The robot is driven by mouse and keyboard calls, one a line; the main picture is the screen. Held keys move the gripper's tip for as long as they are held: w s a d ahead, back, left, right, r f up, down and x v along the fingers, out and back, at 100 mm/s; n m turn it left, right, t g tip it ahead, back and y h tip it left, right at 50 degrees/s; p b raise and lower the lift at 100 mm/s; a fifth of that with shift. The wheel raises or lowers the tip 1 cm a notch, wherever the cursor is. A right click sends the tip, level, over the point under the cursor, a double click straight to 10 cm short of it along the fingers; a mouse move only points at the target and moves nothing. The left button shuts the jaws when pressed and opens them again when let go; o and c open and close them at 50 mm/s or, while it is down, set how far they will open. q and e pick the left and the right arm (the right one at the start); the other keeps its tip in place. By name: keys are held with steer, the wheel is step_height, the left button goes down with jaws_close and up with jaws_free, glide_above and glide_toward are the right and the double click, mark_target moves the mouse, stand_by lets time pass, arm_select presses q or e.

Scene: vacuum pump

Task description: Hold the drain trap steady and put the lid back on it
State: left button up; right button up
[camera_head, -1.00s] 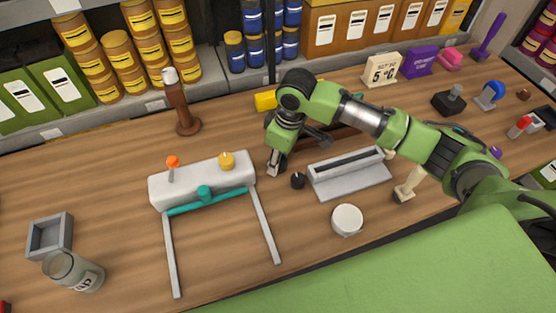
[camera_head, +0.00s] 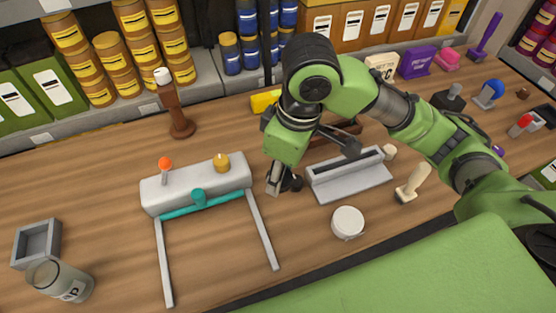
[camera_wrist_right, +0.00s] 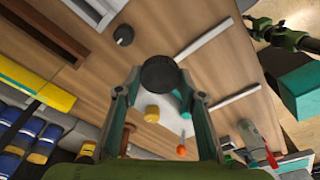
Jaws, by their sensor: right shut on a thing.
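The drain trap (camera_head: 66,282), a clear jar with a partly readable label, stands open at the lower left of the head view. My right gripper (camera_head: 275,188) is in the air over the bench, right of the white pump body. In the right wrist view it (camera_wrist_right: 160,85) is shut on a dark round lid (camera_wrist_right: 159,73), held between its fingertips. The lid is not clearly visible in the head view. My left gripper (camera_wrist_right: 258,26) seems to show at the upper right of the wrist view, too small to judge; it is absent from the head view.
The pump (camera_head: 196,187) with two grey rails lies between my right gripper and the trap. A grey square tray (camera_head: 36,243) is just behind the trap. A black knob (camera_head: 295,184), a slotted grey block (camera_head: 348,175) and a white round piece (camera_head: 347,222) are nearby.

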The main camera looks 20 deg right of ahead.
steer(key=shift+s+a+r, duration=0.15)
steer(key=shift+s+r, duration=0.1)
steer(key=shift+s, duration=0.3)
steer(key=shift+s+a+r, duration=0.1)
steer(key=shift+s+r, duration=0.1)
steer(key=shift+s, duration=0.3)
steer(key=shift+w, duration=0.1)
steer(key=shift+w+d+r+m, duration=0.15)
steer(key=shift+w+d+m, duration=0.05)
steer(key=shift+d+m, duration=0.2)
steer(key=w+d+r+m+h, duration=0.1)
steer(key=w+d+r+m, duration=0.1)
steer(key=d+m, duration=0.4)
steer(key=shift+w+d+r+m+t, duration=0.2)
steer(key=shift+w+r+m+t, duration=0.15)
steer(key=shift+w+m, duration=0.6)
steer(key=shift+s+m, duration=0.25)
steer(key=shift+a, duration=0.15)
